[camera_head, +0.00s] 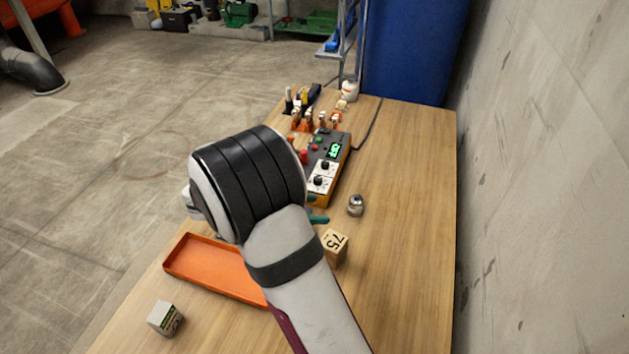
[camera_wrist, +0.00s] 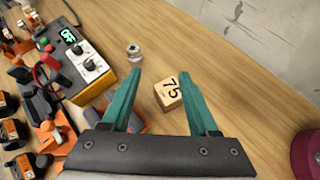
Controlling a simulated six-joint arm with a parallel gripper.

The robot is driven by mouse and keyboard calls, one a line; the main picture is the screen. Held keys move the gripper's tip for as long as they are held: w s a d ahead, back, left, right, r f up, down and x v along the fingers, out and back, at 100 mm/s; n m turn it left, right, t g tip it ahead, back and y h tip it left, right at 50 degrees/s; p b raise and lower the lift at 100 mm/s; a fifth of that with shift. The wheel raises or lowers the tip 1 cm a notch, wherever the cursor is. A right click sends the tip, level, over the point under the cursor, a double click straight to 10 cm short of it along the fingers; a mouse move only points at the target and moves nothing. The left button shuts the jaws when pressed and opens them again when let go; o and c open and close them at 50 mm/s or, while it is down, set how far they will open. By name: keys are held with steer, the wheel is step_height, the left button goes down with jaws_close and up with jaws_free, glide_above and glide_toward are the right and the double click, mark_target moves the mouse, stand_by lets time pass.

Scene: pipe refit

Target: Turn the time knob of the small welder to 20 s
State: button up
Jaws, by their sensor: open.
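The small welder (camera_head: 340,172) is an orange box with a grey top, standing on the wooden table beyond my gripper. It has a lit green display (camera_head: 335,149), red and green buttons, and white panels with two black knobs, one (camera_head: 325,166) nearer the display and the other (camera_head: 318,181) at the near end. Which is the time knob is too small to read. In the wrist view the welder (camera_wrist: 98,82) is at upper left with both knobs in sight. My gripper (camera_wrist: 160,76) has its teal fingers wide apart, empty, right of the welder. My arm hides part of the welder's near left side.
A wooden block marked 75 (camera_head: 334,246) and a small metal piece (camera_head: 356,205) lie near my gripper. An orange tray (camera_head: 205,265) and a pale block (camera_head: 165,319) are at the table's near left. Several orange-and-black parts (camera_wrist: 45,135) lie left.

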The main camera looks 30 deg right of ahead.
steer(key=w+a+n+t, duration=0.5)
steer(key=w+n+t, duration=0.15)
steer(key=w, duration=0.45)
glide_toward(317, 179)
steer(key=shift+g+h, duration=0.3)
steer(key=shift+g, duration=0.05)
steer(key=x, duration=0.9)
steer(key=shift+w+a, duration=0.25)
steer(key=shift+w, duration=0.05)
jaws_close()
